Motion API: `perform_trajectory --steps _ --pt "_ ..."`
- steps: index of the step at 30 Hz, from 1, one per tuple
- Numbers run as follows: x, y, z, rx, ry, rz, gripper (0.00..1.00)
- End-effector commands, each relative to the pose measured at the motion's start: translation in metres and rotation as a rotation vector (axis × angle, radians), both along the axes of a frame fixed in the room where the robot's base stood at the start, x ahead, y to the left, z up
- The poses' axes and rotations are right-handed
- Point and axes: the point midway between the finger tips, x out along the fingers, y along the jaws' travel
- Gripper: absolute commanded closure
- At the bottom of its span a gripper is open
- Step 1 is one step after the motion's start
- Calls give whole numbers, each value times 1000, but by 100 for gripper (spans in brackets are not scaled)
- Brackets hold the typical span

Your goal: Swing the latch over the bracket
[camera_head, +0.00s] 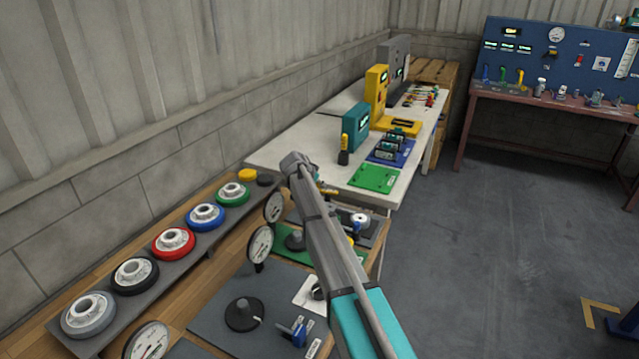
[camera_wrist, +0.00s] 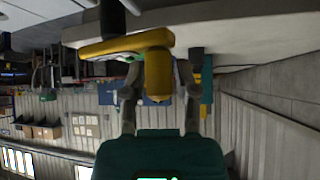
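The latch appears to be the yellow L-shaped part (camera_wrist: 125,45) in the wrist view, a bar with a rounded yellow knob. In the head view a short piece of yellow (camera_head: 329,191) shows beside the end of my arm. My gripper (camera_wrist: 159,72) has its fingers apart, one on each side of the knob, with a visible gap on both sides. I cannot tell which is the bracket. My arm hides much of this area in the head view.
The near bench holds dial gauges (camera_head: 260,245), a green plate (camera_head: 270,246) and a dark mat (camera_head: 212,318). Coloured rings line a shelf (camera_head: 140,300) at left. A white table (camera_head: 290,150) with a green board (camera_head: 375,178) lies beyond.

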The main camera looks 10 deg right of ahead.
Motion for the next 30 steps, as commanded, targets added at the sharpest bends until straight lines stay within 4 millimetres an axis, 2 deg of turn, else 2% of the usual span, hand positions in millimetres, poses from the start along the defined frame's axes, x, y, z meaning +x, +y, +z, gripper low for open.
perform_trajectory --steps 1,4,5,19,30 --pt "0 0 0 0 0 0 79" --pt "0 0 0 0 0 0 98" --pt "0 0 0 0 0 0 100" --pt "-2 0 0 0 -1 39 100" --pt "-10 3 0 1 -2 233 100"
